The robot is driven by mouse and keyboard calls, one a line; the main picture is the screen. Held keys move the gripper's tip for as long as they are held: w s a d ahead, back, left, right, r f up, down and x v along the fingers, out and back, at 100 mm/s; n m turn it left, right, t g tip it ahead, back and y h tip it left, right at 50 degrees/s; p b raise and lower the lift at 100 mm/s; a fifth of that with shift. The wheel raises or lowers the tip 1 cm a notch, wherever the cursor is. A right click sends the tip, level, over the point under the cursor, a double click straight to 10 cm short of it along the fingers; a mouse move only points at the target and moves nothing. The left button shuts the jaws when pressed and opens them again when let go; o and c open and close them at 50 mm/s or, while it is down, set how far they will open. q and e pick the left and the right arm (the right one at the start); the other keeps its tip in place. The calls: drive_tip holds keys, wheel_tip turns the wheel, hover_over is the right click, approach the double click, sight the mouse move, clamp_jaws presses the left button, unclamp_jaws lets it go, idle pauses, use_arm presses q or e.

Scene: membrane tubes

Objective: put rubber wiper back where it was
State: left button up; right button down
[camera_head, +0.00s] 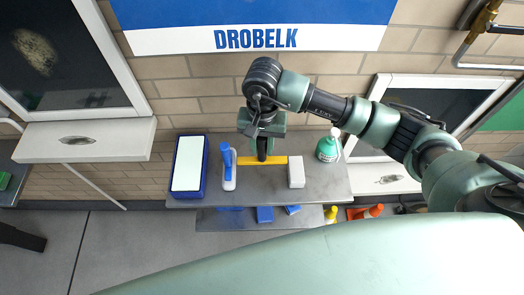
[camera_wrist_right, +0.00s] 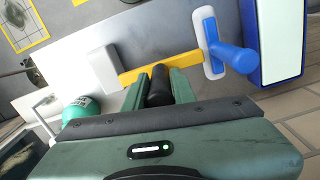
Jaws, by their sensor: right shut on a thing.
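The rubber wiper has a yellow bar (camera_head: 277,160) and a dark handle; the bar also shows in the right wrist view (camera_wrist_right: 185,65). My right gripper (camera_head: 263,138) comes down from above and is shut on the wiper's dark handle (camera_wrist_right: 158,86), between its two green fingers. The yellow bar lies crosswise past the fingertips, over the grey shelf (camera_head: 330,185). I cannot tell whether it touches the shelf. My left gripper is not in view.
Left of the wiper stands a white float with a blue handle (camera_head: 228,160), close to the bar, then a blue-rimmed tray (camera_head: 203,150). A white block (camera_head: 296,172) is at the bar's right end. A green bottle (camera_head: 328,148) stands further right. A wall rises behind.

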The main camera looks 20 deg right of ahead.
sight(262, 155)
drive_tip(key=shift+s+f, duration=0.1)
drive_tip(key=shift+f, duration=0.25)
wheel_tip(262, 155, down, 4)
drive_tip(key=shift+r+p, duration=0.15)
drive_tip(key=shift+p, duration=0.4)
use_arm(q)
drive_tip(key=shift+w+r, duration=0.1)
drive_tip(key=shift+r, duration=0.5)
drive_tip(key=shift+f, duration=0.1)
use_arm(e)
drive_tip(key=c, duration=1.1)
unclamp_jaws()
drive_tip(key=shift+c, duration=0.2)
drive_tip(key=shift+r, duration=0.1)
drive_tip(key=r+b, duration=0.4)
drive_tip(key=r, duration=0.6)
drive_tip(key=shift+w+r, duration=0.2)
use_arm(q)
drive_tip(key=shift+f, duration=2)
use_arm(e)
drive_tip(key=shift+d+r, duration=0.1)
drive_tip(key=shift+r, duration=0.6)
